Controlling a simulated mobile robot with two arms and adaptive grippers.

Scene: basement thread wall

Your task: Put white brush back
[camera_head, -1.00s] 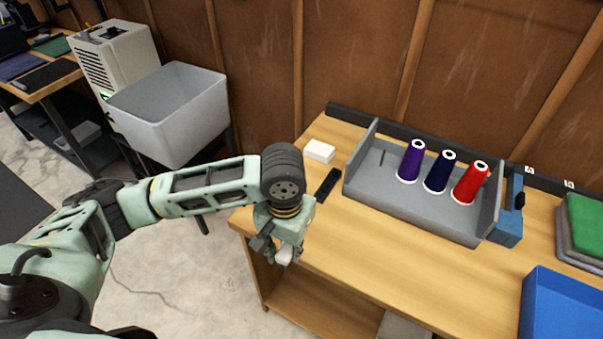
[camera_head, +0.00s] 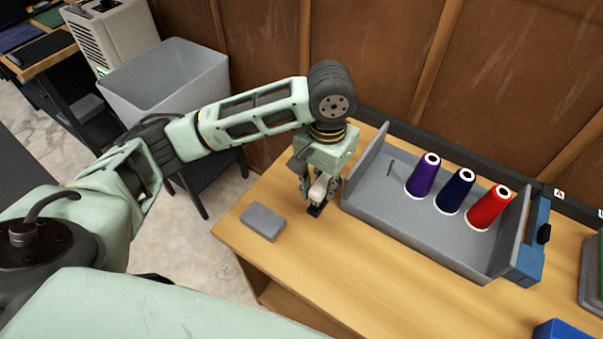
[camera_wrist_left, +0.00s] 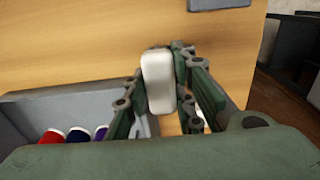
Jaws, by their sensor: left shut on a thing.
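My left gripper (camera_head: 318,190) is shut on the white brush (camera_head: 319,188), close above the left part of the wooden table. In the left wrist view the brush (camera_wrist_left: 158,82) shows as a rounded white block between the fingers (camera_wrist_left: 160,110). My right gripper is not in view.
A grey tray (camera_head: 415,228) with purple, dark blue and red thread cones stands right of the gripper. A grey block (camera_head: 262,221) lies left of it. A blue bin (camera_head: 562,331) is at lower right. The table front (camera_head: 350,275) is clear.

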